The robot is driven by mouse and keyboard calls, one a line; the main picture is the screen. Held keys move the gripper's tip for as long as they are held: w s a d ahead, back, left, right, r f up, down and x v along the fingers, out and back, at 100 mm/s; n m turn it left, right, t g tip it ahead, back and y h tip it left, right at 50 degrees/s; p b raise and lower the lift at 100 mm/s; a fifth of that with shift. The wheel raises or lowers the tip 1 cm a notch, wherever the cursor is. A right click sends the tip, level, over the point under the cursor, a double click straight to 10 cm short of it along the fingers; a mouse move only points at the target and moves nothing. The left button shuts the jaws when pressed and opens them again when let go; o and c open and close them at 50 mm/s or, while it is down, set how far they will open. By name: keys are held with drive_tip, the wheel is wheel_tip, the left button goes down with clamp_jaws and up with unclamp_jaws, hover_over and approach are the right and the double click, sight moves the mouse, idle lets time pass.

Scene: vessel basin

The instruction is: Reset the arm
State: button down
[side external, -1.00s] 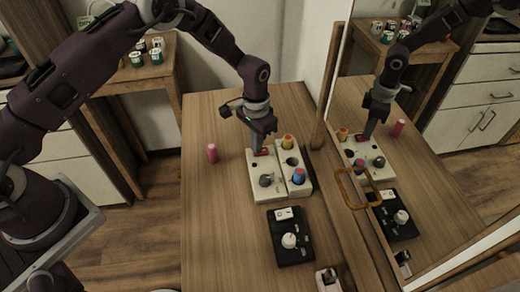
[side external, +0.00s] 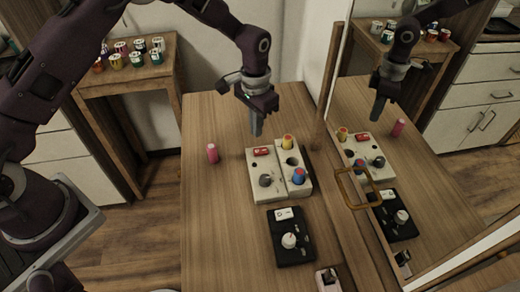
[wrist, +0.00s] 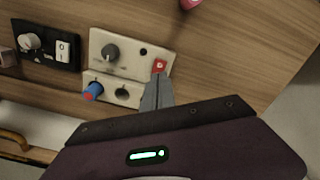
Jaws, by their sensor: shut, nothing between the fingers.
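My gripper (side external: 256,128) is shut and empty. It hangs fingers down above the far end of a white panel (side external: 265,187) that carries a red switch (side external: 262,151) and a grey knob (side external: 265,180). In the side view the fingertips are apart from the panel, with the red switch in plain sight below them. In the wrist view the shut fingers (wrist: 158,90) point towards the red switch (wrist: 160,66), overlapping the panel's edge.
A second white panel (side external: 294,160) holds a yellow-topped knob (side external: 288,142) and a red-and-blue knob (side external: 299,175). A black panel (side external: 283,252) sits nearer. A pink cylinder (side external: 212,153) stands on the left. A mirror (side external: 375,130) borders the table's right side.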

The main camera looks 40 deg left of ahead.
drive_tip(key=shift+r, duration=0.1)
drive_tip(key=s+a+r+n+t, duration=0.15)
drive_tip(key=s+r, duration=0.25)
drive_tip(key=r, duration=0.4)
drive_tip(key=s+a+r+t, duration=0.15)
drive_tip(key=s+r, duration=0.25)
drive_tip(key=r, duration=0.4)
drive_tip(key=s+a+r, duration=0.2)
drive_tip(key=s+r, duration=0.3)
drive_tip(key=r, duration=0.3)
drive_tip(key=s+a+r+t, duration=0.1)
drive_tip(key=s, duration=0.8)
drive_tip(key=s+a+r+n+t, duration=0.1)
drive_tip(key=s+a, duration=0.1)
drive_tip(key=s, duration=0.8)
drive_tip(key=shift+t, duration=0.3)
drive_tip(key=shift+w+d+r+n, duration=0.1)
drive_tip(key=shift+w+r+n, duration=0.05)
drive_tip(key=shift+n, duration=0.1)
